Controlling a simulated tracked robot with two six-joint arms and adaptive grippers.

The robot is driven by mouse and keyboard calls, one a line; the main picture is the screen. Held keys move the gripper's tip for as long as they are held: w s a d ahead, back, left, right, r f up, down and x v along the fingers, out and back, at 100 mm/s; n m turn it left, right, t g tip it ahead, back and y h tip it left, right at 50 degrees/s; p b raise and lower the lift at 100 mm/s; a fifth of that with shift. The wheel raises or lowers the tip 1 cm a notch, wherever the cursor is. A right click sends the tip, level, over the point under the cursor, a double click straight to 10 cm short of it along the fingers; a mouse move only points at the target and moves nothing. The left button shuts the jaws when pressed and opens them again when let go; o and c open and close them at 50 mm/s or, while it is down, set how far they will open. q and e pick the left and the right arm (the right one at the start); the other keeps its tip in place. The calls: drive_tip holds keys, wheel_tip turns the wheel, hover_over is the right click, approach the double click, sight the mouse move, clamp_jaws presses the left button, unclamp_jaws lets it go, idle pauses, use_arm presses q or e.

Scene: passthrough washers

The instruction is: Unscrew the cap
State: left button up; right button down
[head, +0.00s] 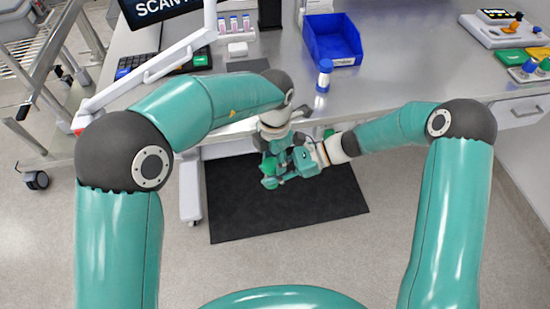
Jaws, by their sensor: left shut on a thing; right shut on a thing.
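My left gripper (272,168) points down in front of the bench edge, above the dark floor mat. My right gripper (303,161) comes in from the right and meets it there, so the two are close together and overlap in the picture. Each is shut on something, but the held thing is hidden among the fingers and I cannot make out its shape. No cap shows clearly between them.
A blue bin (333,40) stands on the steel bench (420,60) behind the bottle. A tray with coloured parts (505,28) is at the right. A black mat (290,215) lies below.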

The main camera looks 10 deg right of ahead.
use_arm(q)
drive_tip(key=o, duration=1.3)
drive_tip(key=shift+w, duration=0.15)
